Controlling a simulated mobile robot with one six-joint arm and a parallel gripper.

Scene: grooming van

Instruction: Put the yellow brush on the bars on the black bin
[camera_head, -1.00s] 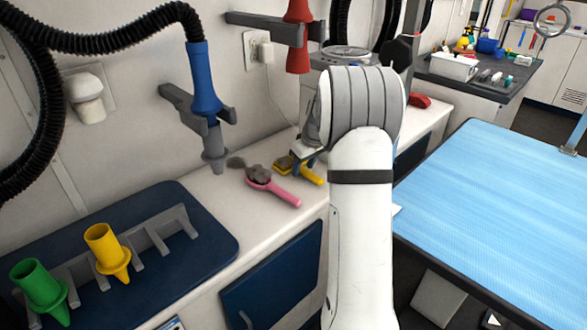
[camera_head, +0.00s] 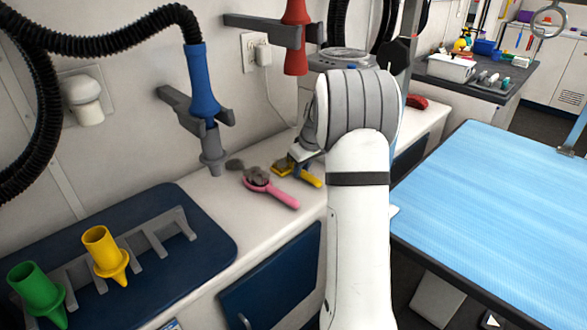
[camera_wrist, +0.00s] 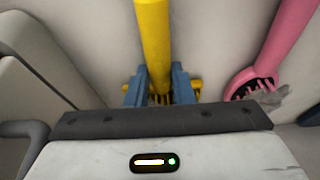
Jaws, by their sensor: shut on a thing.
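The yellow brush (camera_head: 309,179) lies on the white counter in the head view, beside a pink brush (camera_head: 271,188). In the wrist view the yellow brush (camera_wrist: 153,40) runs up from between the two blue fingers of my gripper (camera_wrist: 160,88). My gripper is shut on it near its head, where dark bristles show. In the head view my gripper (camera_head: 296,160) is mostly hidden behind my arm. I cannot make out a black bin or bars on it in these frames.
The pink brush (camera_wrist: 268,60), with grey fluff, lies close to the right of my gripper. A blue mat (camera_head: 215,240) with a grey rack holds green (camera_head: 38,295) and yellow (camera_head: 103,255) nozzles. A blue-topped table (camera_head: 490,210) stands at the right.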

